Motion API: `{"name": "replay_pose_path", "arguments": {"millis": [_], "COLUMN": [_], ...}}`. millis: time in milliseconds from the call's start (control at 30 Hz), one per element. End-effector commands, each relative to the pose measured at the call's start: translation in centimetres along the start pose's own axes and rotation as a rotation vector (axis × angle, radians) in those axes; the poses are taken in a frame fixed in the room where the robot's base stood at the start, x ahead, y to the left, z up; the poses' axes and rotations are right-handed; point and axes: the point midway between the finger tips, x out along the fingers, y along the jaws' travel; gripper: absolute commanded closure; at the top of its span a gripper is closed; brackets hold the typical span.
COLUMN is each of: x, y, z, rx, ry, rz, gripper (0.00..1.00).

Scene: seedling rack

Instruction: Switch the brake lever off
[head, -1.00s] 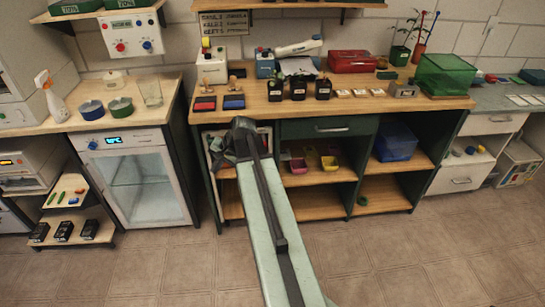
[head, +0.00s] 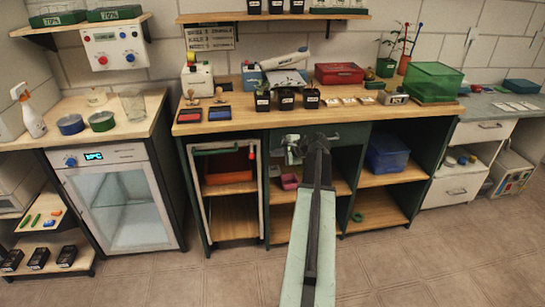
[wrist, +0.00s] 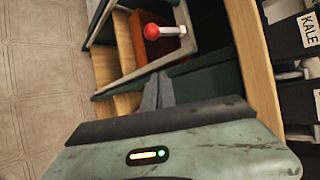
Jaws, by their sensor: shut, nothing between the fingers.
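The brake lever (head: 251,153) has a red knob and sits at the upper right of a pale metal frame (head: 264,200) under the bench's left part. In the wrist view the lever's red ball (wrist: 151,32) and short pale stem stand out from the frame, above my fingers in the picture. My gripper (head: 292,150) is in front of the bench's drawer, to the right of the lever and apart from it. In the wrist view my gripper (wrist: 158,88) is shut and empty, its fingers pointing at the dark green bench front.
An orange-red bin (head: 229,167) sits on a shelf inside the frame. The bench top (head: 370,112) above holds seedling pots and stamp pads. A glass-door fridge (head: 120,205) stands at left, a blue box (head: 388,155) on the right shelf. The floor in front is clear.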

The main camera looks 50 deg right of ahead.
Motion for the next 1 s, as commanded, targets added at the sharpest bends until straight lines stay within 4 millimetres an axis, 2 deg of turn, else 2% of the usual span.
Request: {"name": "replay_pose_path", "arguments": {"millis": [33,100,367,400,600,967,1000], "x": [1.6,3.2,8.7,7.3,6.5,6.5,6.5], "y": [0.4,0.4,0.4,-0.1,-0.1,0.1,-0.2], "z": [-0.2,-0.3,-0.2,1.2,3.4,3.7,3.2], "rx": [-0.002,-0.003,-0.002,-0.002,-0.002,-0.001,0.000], "ry": [-0.002,-0.001,-0.001,-0.001,0.000,0.001,0.002], "rz": [0.001,0.000,0.001,0.001,0.000,0.000,-0.001], "gripper": [1.00,1.00,1.00,1.00,1.00,1.00,1.00]}}
